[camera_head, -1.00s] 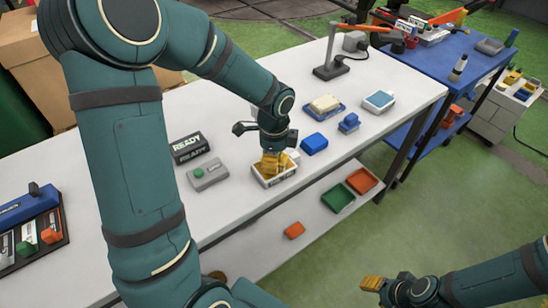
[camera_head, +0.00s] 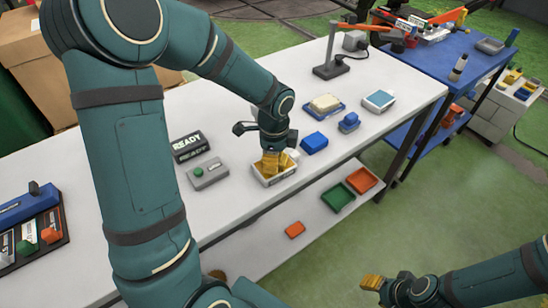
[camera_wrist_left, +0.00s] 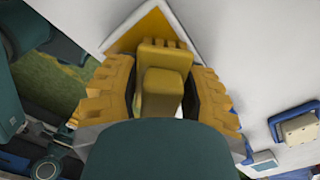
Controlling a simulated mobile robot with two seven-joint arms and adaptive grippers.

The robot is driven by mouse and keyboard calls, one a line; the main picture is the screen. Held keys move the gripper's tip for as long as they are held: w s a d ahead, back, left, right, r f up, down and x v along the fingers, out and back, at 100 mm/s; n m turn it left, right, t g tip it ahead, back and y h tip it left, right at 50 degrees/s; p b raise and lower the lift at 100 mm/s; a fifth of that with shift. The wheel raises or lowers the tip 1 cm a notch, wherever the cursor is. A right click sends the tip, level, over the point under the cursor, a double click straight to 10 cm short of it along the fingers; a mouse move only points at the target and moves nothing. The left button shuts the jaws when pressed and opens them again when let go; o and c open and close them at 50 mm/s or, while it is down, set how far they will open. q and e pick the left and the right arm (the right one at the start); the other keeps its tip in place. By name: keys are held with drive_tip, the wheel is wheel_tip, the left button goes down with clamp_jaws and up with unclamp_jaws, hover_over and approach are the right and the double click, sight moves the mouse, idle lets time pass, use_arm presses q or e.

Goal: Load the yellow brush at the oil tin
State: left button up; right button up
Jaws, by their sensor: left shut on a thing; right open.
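The yellow brush (camera_wrist_left: 165,55) shows in the left wrist view as a stepped yellow block between the yellow fingers of my left gripper (camera_wrist_left: 165,95). My left gripper (camera_head: 272,163) is shut on it and points down into the white oil tin (camera_head: 277,181) near the table's front edge. In the left wrist view the tin (camera_wrist_left: 192,35) has a white rim and an amber inside, behind the brush. Whether the brush's lower end touches the oil is hidden. My right gripper (camera_head: 372,284) is open and empty, out over the floor at the lower right.
A grey box with a green button (camera_head: 208,173) and a READY sign (camera_head: 189,146) stand left of the tin. A blue block (camera_head: 314,143), a small blue item (camera_head: 349,123), a sponge tray (camera_head: 325,104) and a blue pad tray (camera_head: 379,99) lie right. Colored bins sit on the lower shelf.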

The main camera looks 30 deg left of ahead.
idle(0.3)
use_arm(q)
drive_tip(key=shift+r+p, duration=0.25)
drive_tip(key=shift+p, duration=0.05)
drive_tip(key=shift+c, duration=0.4)
wheel_tip(320, 180, up, 2)
drive_tip(key=shift+p, duration=0.85)
drive_tip(key=shift+r+p, duration=1.95)
drive_tip(key=shift+r, duration=0.3)
